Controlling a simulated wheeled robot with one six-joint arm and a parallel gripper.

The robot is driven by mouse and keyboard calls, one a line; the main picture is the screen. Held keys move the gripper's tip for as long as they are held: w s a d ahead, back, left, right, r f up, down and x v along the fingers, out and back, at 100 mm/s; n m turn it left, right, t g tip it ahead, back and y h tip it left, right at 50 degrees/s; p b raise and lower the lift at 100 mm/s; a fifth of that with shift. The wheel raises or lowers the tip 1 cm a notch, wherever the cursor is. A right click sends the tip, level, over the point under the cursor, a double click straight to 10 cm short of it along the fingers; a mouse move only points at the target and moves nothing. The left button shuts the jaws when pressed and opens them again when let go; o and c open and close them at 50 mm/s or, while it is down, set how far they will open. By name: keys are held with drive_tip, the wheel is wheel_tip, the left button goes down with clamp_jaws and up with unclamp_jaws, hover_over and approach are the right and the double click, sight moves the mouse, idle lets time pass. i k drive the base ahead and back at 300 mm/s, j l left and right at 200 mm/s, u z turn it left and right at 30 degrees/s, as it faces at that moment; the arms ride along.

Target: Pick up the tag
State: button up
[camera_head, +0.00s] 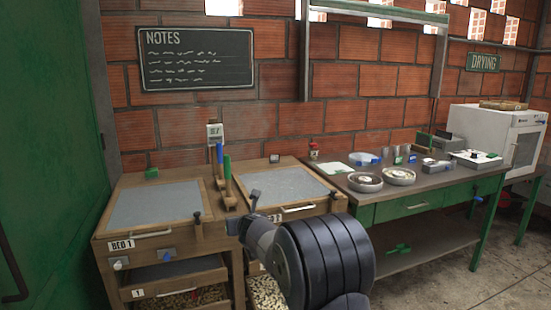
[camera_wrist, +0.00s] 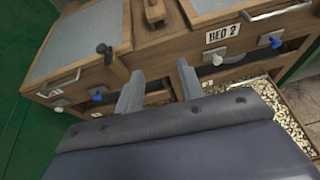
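I cannot clearly make out a tag in either view. My gripper (camera_head: 246,212) is in front of the wooden beds in the head view, with my dark arm behind it. In the wrist view its two fingers (camera_wrist: 160,88) stand apart with nothing between them. They point towards the front of the wooden cabinet, near the gap between the two beds. A small green block (camera_head: 152,173) lies at the back edge of the left bed; I cannot tell whether it is the tag.
Bed 1 (camera_head: 155,205) and the right bed (camera_head: 285,187) have grey tops. Blue and green handles (camera_head: 226,170) stand between them. A bench (camera_head: 420,182) with dishes and a white oven (camera_head: 500,130) are at right. Open drawers hold beans (camera_head: 180,300). Floor at lower right is clear.

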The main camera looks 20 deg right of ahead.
sight(273, 158)
drive_tip(key=i+l+u, duration=0.1)
drive_tip(key=i+l, duration=1.85)
